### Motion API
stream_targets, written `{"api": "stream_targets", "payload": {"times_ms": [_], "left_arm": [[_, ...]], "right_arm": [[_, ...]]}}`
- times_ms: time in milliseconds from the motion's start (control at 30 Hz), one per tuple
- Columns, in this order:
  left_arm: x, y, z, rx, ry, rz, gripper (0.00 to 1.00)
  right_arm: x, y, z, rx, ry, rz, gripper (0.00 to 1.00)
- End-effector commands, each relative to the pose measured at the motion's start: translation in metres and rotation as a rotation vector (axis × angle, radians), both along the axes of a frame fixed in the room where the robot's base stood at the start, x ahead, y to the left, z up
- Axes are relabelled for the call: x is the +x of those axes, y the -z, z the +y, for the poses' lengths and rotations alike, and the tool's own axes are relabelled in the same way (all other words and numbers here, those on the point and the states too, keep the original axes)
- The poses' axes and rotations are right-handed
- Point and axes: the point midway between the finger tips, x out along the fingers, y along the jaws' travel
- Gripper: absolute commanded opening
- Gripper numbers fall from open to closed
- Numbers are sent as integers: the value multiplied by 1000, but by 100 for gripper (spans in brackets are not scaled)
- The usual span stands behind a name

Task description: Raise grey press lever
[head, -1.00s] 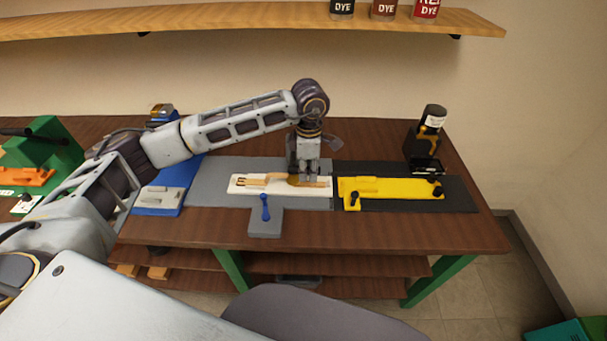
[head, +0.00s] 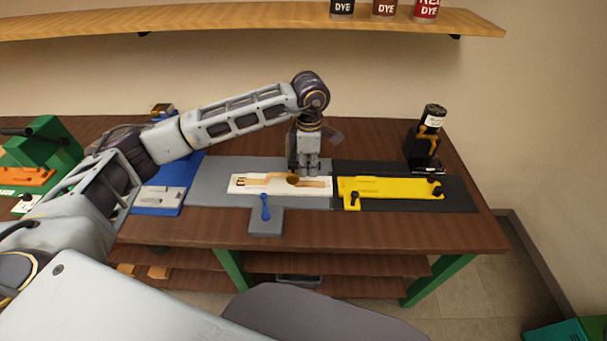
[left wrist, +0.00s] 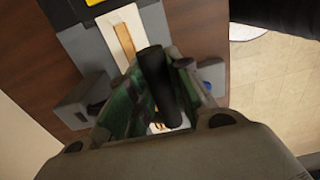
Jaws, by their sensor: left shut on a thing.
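My left gripper (head: 303,172) hangs over the grey fixture (head: 215,180) from behind, just above the back edge of its white bed. In the left wrist view its fingers (left wrist: 158,90) are shut on a black cylindrical handle (left wrist: 153,72), which appears to be the grey press lever's grip. In the head view my gripper and arm hide most of that lever, so its angle cannot be told. My right gripper is not in view.
A blue lever (head: 265,207) stands on the grey block at the front of the fixture. A yellow plate (head: 390,188) lies on a black base at right, with a black device (head: 424,140) behind. A blue fixture (head: 160,200) and green press (head: 45,150) stand at left.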

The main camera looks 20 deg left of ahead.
Motion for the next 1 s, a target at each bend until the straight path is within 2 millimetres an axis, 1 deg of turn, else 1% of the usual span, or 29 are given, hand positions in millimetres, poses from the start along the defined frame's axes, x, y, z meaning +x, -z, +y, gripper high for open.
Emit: {"api": "stream_targets", "payload": {"times_ms": [167, 533, 1000], "left_arm": [[2, -2, 1, 0, -2, -3, 7], [7, -13, 2, 0, -3, -4, 7], [9, -15, 3, 0, -4, -5, 7]], "right_arm": [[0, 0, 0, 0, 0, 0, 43], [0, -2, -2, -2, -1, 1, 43], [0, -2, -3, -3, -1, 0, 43]]}}
